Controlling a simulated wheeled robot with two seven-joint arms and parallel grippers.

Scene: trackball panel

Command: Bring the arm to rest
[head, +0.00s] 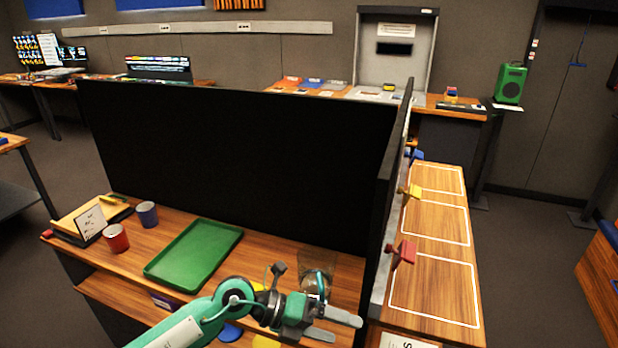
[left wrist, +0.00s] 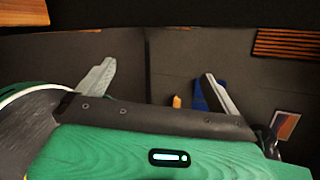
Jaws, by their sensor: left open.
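My left arm comes in from the bottom of the head view, with green links. Its gripper (head: 342,328) is over the right front part of the wooden desk (head: 262,255), close to the black partition. The two grey fingers are apart with nothing between them. In the left wrist view the fingers (left wrist: 159,70) also stand apart, with dark wall or floor beyond. A clear, box-like thing (head: 318,283) stands just behind the gripper and is partly hidden by it. My right gripper is not in view.
A green tray (head: 195,255), a red mug (head: 116,238) and a blue mug (head: 147,214) are on the desk. A tall black partition (head: 240,160) borders the desk behind, and another runs along its right. Red (head: 402,253) and yellow (head: 411,192) knobs stick out beyond it.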

